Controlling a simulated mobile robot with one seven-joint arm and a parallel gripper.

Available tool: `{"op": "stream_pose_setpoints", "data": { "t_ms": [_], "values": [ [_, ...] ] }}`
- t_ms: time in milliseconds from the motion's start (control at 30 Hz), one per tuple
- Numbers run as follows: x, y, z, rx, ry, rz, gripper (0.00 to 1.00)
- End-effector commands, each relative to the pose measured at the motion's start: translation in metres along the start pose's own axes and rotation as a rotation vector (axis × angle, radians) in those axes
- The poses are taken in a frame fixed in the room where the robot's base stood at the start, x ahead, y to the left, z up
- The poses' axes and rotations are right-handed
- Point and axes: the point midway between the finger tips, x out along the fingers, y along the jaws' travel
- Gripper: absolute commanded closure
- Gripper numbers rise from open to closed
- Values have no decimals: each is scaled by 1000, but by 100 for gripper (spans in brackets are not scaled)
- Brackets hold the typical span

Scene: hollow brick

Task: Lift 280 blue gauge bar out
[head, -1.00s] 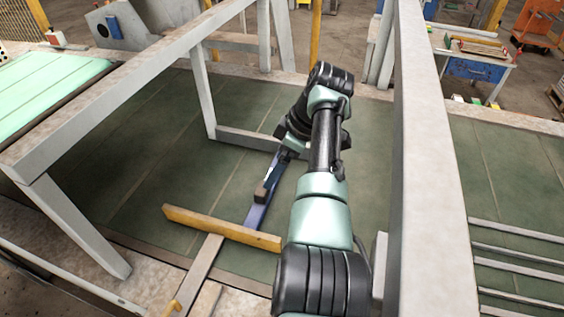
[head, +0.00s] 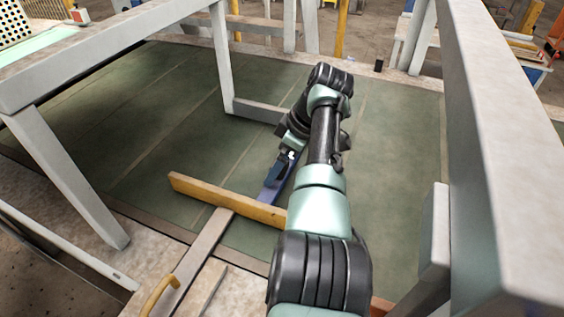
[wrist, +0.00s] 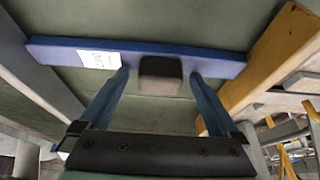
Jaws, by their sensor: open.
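The blue gauge bar (wrist: 200,62) lies across the top of the wrist view, with a white label (wrist: 99,59) whose number seems to read 280. A dark block-shaped grip (wrist: 160,76) stands up from its middle. In the head view the bar (head: 268,193) shows partly, from under my arm to the yellow beam. My gripper (wrist: 160,74) is open, its two blue fingers apart on either side of the grip, with gaps showing. I cannot tell how deep the fingertips reach. In the head view my gripper (head: 284,168) is over the bar and partly hidden by my arm.
A yellow beam (head: 222,199) crosses at the bar's near end and shows close on the right in the wrist view (wrist: 270,62). A grey frame (head: 110,50) stands at left, and a tall grey post (head: 490,130) at right. Green floor lies between.

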Motion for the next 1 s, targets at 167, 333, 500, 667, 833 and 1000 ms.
{"op": "stream_pose_setpoints", "data": {
  "t_ms": [167, 333, 500, 667, 833, 1000],
  "values": [
    [0, 0, 0, 0, 0, 0, 3],
    [0, 0, 0, 0, 0, 1, 26],
    [0, 0, 0, 0, 0, 1, 56],
    [0, 0, 0, 0, 0, 0, 85],
    [0, 0, 0, 0, 0, 0, 100],
    [-3, 0, -1, 0, 0, 0, 100]
  ]
}}
